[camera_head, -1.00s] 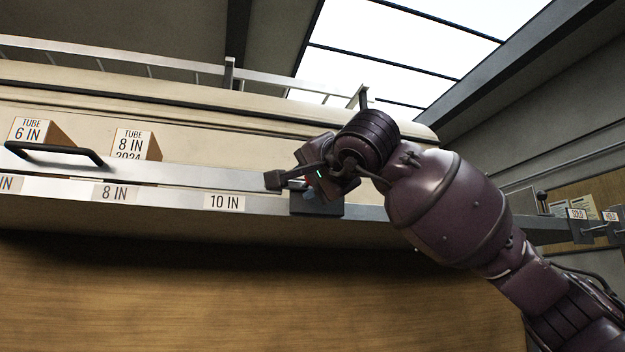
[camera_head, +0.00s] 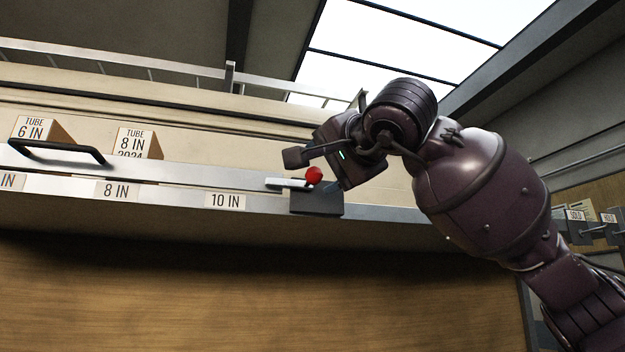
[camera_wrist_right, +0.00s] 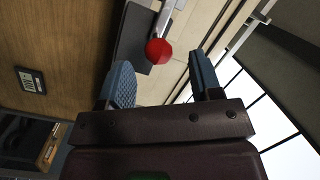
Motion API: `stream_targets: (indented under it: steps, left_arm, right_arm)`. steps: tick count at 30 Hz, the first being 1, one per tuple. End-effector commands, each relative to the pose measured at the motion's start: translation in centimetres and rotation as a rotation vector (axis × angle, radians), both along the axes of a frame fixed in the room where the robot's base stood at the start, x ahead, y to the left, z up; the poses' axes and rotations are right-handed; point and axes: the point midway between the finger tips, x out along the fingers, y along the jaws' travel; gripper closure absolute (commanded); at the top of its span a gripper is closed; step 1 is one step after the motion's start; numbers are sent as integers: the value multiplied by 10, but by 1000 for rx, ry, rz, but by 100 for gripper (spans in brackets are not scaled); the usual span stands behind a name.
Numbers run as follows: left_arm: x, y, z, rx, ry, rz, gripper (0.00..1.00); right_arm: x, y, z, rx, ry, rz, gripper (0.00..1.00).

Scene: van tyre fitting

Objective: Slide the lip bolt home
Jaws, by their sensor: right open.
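The lip bolt is a pale metal bar (camera_head: 288,183) with a round red knob (camera_head: 314,175). It lies along the shelf lip (camera_head: 170,175), at a dark block (camera_head: 316,200) right of the "10 IN" label. The bar sticks out past the block's left edge; whether its tip engages anything is unclear. My right gripper (camera_head: 321,167) is open, just up and right of the knob. In the right wrist view, the red knob (camera_wrist_right: 158,51) shows beyond and between the spread fingers (camera_wrist_right: 160,77), with nothing gripped. My left gripper is not in view.
A black handle (camera_head: 58,150) sits on the lip at the left. Boxes marked "TUBE 6 IN" (camera_head: 33,130) and "TUBE 8 IN" (camera_head: 135,142) stand behind the lip. A wood panel (camera_head: 250,290) fills the space below. Labelled hooks (camera_head: 590,228) are at the far right.

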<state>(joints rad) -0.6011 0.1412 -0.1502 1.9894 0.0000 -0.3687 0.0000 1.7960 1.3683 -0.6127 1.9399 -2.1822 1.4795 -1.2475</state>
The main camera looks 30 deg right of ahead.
Motion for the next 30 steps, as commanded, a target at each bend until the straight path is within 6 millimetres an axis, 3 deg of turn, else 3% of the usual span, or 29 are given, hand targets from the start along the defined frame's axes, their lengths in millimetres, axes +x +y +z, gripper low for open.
stream_targets:
  steps: [4,10,30]
  left_arm:
    - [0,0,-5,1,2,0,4]
    - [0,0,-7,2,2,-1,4]
    - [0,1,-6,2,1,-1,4]
  right_arm:
    - [-24,1,-1,-1,-1,0,41]
    - [-41,2,0,-1,0,0,41]
    - [-43,2,0,3,0,0,41]
